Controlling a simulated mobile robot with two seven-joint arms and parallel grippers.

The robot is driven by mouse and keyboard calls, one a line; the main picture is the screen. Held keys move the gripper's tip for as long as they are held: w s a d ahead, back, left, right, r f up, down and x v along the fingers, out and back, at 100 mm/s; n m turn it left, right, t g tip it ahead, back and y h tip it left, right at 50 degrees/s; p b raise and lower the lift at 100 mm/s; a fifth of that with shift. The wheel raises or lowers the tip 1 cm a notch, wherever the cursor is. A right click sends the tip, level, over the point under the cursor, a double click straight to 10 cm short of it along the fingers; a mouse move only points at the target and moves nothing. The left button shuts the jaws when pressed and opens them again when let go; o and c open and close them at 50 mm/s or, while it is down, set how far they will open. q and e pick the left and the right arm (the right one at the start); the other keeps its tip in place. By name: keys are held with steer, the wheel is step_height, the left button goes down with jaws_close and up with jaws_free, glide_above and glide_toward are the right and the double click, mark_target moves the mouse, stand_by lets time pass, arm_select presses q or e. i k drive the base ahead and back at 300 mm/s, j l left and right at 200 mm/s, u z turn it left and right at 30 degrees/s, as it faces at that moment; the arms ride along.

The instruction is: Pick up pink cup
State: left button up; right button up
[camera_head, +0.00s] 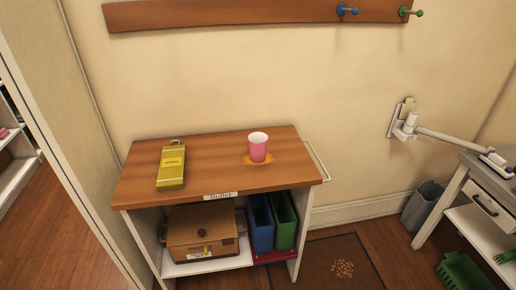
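The pink cup (258,150) stands upright on the wooden top of a small cabinet (215,147), right of its middle. It has a white inside and its open mouth faces up. An orange-brown patch (276,160) lies on the wood around its base. Neither of my grippers shows in the head view, so nothing of mine is seen touching the cup.
A yellow box (171,167) lies left of the cup. A rail (320,179) runs along the cabinet's right side. Below are a brown box (202,228) and blue and green bins (284,220). A grey bin (421,206) and table (465,181) stand right.

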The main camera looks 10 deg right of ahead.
mark_target(258, 141)
steer(key=i+l, duration=0.15)
steer(key=l, duration=0.2)
steer(key=i+l, duration=0.1)
steer(key=l, duration=0.25)
steer(key=i+l, duration=0.15)
steer(key=l, duration=0.25)
steer(key=i+l+u, duration=0.1)
steer(key=l, duration=0.25)
